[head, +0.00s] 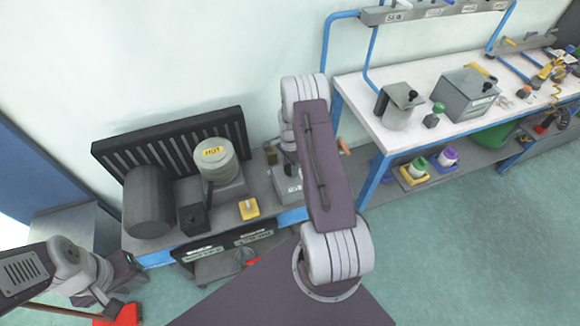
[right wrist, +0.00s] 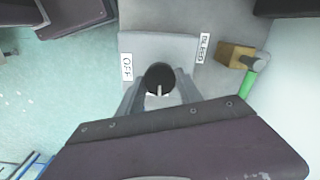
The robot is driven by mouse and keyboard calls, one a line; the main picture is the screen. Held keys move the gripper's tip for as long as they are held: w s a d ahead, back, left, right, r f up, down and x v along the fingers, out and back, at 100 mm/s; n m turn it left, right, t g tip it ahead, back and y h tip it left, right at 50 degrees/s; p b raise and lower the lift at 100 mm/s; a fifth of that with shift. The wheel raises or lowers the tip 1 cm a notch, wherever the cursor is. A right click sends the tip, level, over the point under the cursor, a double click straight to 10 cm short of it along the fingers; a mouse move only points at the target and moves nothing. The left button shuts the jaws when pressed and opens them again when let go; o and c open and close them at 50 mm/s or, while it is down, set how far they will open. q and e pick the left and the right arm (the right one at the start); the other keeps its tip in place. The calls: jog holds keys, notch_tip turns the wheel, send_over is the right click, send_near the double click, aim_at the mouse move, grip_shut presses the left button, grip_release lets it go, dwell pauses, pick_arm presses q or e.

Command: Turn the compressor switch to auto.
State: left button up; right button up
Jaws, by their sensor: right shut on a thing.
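The compressor switch is a black round knob (right wrist: 160,77) with a white pointer mark, on a grey box (right wrist: 150,47) in the right wrist view. My right gripper (right wrist: 160,95) has its two fingers on either side of the knob and is shut on it. The white mark points toward the bottom of that picture. An OFF label (right wrist: 127,67) is left of the knob and a label that seems to read BLEED (right wrist: 204,48) is upper right. No AUTO label is visible. In the head view the grey box (head: 286,188) is partly behind my right arm. My left gripper (head: 112,290) is low at the left, its jaws unclear.
The low bench holds a black cylinder (head: 148,203), a pot marked HOT (head: 214,160) and a yellow block (head: 249,208). A wooden block with a green-handled tool (right wrist: 248,83) lies beside the switch box. A white worktable (head: 450,135) stands right. The green floor (head: 470,240) is clear.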

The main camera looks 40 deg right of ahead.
aim_at(290, 168)
jog(key=shift+m, duration=0.3)
jog(key=o, duration=1.4)
jog(key=shift+c, duration=0.2)
notch_tip(290, 168, up, 9)
jog(key=shift+r, duration=0.1)
